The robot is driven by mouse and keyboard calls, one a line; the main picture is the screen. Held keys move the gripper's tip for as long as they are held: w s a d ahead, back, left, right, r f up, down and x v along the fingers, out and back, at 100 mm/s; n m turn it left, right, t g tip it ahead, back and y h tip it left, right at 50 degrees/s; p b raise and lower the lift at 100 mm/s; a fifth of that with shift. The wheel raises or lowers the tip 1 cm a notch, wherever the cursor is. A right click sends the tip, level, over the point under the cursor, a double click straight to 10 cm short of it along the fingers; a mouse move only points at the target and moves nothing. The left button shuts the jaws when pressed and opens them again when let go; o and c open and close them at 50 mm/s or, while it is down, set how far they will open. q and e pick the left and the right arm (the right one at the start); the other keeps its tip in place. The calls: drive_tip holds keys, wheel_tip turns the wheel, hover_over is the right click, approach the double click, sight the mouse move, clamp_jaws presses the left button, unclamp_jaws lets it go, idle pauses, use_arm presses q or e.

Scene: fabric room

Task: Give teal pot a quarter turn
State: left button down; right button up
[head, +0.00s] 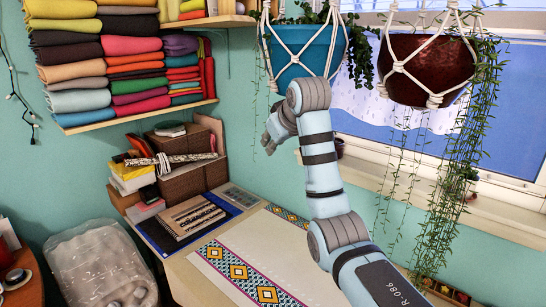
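The teal pot (303,48) hangs at the top centre of the head view in a white macrame hanger, with a green plant in it. Its top and the hanger's upper part run to the picture's upper edge. My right arm comes up from the lower right, and its bent wrist is just below the pot. My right gripper (268,143) is below and a little left of the pot, apart from it in the picture. It is small and partly behind the wrist, so its opening is unclear. My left gripper is not in view.
A dark red pot (426,70) hangs to the right, with long trailing vines (468,150). Shelves of folded fabric (125,60) are at upper left. A table with a patterned runner (265,250), books and boxes lies below. A window sill (490,200) is behind.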

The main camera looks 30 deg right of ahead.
drive_tip(key=shift+a+f, duration=0.2)
drive_tip(key=shift+f, duration=0.8)
drive_tip(key=shift+a+f, duration=0.15)
drive_tip(key=shift+f, duration=0.8)
